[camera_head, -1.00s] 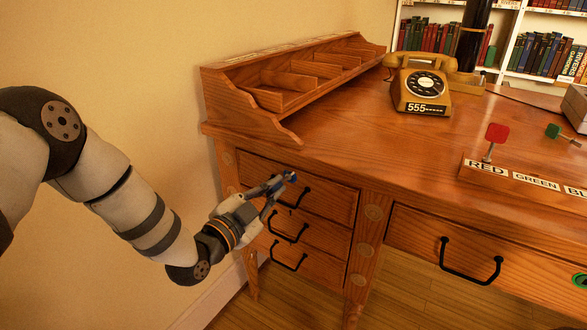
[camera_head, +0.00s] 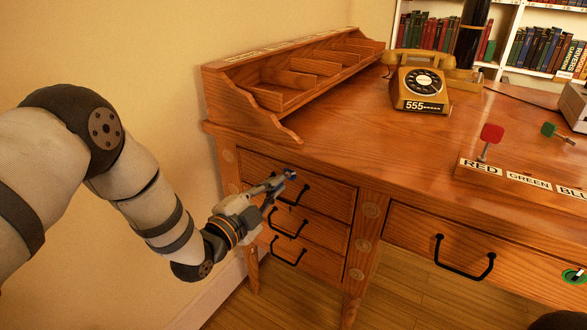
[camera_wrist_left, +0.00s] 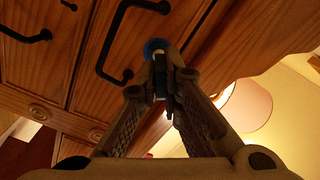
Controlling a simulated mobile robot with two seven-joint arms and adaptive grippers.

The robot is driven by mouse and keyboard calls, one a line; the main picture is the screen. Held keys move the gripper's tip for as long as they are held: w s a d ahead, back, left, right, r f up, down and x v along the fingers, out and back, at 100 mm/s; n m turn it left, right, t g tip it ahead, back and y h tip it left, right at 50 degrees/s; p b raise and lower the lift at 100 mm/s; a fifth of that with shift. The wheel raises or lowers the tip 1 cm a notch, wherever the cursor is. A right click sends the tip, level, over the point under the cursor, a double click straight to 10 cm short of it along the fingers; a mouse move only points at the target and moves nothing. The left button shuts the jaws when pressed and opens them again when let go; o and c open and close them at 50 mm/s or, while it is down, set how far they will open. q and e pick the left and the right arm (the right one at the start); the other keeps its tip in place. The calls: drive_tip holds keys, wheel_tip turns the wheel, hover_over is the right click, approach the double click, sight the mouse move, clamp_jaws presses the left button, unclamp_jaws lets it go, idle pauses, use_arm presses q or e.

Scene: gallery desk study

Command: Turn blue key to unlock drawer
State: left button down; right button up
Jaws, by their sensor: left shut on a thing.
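My left gripper (camera_head: 284,179) is at the front of the top drawer (camera_head: 325,193) in the desk's left drawer stack. It is shut on the blue key (camera_head: 291,174), only a small part of which shows. In the left wrist view, a round blue part (camera_wrist_left: 157,46) shows at the fingertips, against the wooden drawer front. The fingers hide the rest, so I cannot tell how far the key sits in the lock or how it is turned. The top drawer looks closed. My right gripper is not in view.
Black handles stand out beside and below the gripper, such as the middle drawer's handle (camera_head: 288,224). A green-ringed lock (camera_head: 574,276) is on the right drawer.

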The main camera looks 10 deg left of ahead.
use_arm(q)
drive_tip(key=shift+w+r+m+p, duration=0.1)
drive_tip(key=shift+r+m+p, duration=0.3)
drive_tip(key=shift+m, duration=0.3)
drive_tip(key=shift+a+f+m, duration=0.1)
drive_tip(key=shift+f+m, duration=0.05)
drive_tip(key=shift+m, duration=0.65)
drive_tip(key=shift+m+p, duration=0.55)
drive_tip(key=shift+m, duration=0.45)
drive_tip(key=c, duration=1.8)
unclamp_jaws()
drive_tip(key=shift+o, duration=0.6)
drive_tip(key=shift+f, duration=0.1)
drive_tip(key=o, duration=0.5)
drive_tip(key=shift+f, duration=0.1)
